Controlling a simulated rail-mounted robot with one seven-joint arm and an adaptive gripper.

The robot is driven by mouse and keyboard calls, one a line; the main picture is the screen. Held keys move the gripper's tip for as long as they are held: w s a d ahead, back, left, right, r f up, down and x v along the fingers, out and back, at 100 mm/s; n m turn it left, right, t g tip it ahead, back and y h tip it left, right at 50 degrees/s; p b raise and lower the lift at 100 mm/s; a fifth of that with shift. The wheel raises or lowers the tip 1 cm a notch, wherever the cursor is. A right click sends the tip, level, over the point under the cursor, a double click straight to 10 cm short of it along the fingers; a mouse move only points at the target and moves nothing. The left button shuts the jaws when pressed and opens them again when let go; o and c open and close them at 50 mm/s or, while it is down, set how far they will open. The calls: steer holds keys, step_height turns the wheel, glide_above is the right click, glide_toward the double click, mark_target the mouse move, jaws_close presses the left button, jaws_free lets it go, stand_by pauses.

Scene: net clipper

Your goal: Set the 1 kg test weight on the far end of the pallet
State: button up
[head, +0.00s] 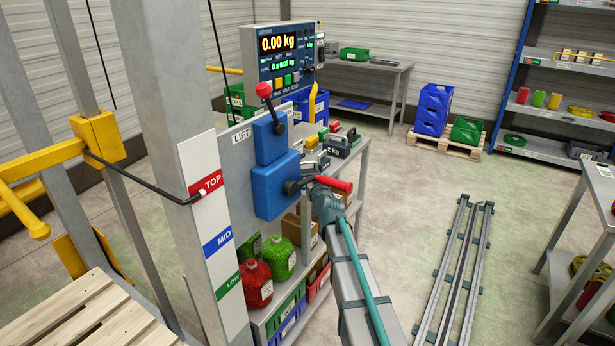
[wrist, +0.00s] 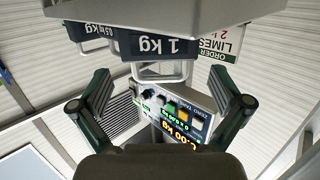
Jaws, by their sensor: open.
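In the wrist view the dark 1 kg test weight (wrist: 160,45) appears upside down, its label readable and its pale handle (wrist: 160,73) pointing down between my fingers. My gripper (wrist: 157,88) is open, with one finger on each side of the handle, apart from it. In the head view my arm reaches to the weight shelf, and the gripper end is mostly hidden by my own arm and the lever. A wooden slatted pallet (head: 75,318) is at the bottom left of the head view, partly cut off by the frame.
A 0.5 kg weight (wrist: 93,36) and an order card (wrist: 222,38) flank the 1 kg weight. A lift lever panel (head: 276,183) with a red handle stands close to my arm. The scale display (head: 278,52) reads 0.00 kg. Another pallet (head: 446,143) carries crates. Rails lie on the floor.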

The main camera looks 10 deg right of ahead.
mark_target(309, 175)
steer(key=shift+w+a+f+p, duration=0.1)
steer(key=shift+w+f+p, duration=0.1)
steer(key=shift+w, duration=0.8)
steer(key=shift+w+d+f+p, duration=0.1)
steer(key=shift+w+f+p, duration=0.15)
steer(key=shift+w, duration=0.8)
steer(key=shift+w+a+f+p, duration=0.1)
steer(key=shift+w+f+p, duration=0.1)
steer(key=shift+w, duration=0.8)
steer(key=shift+c, duration=0.2)
steer(key=c, duration=1.4)
steer(key=shift+r, duration=0.1)
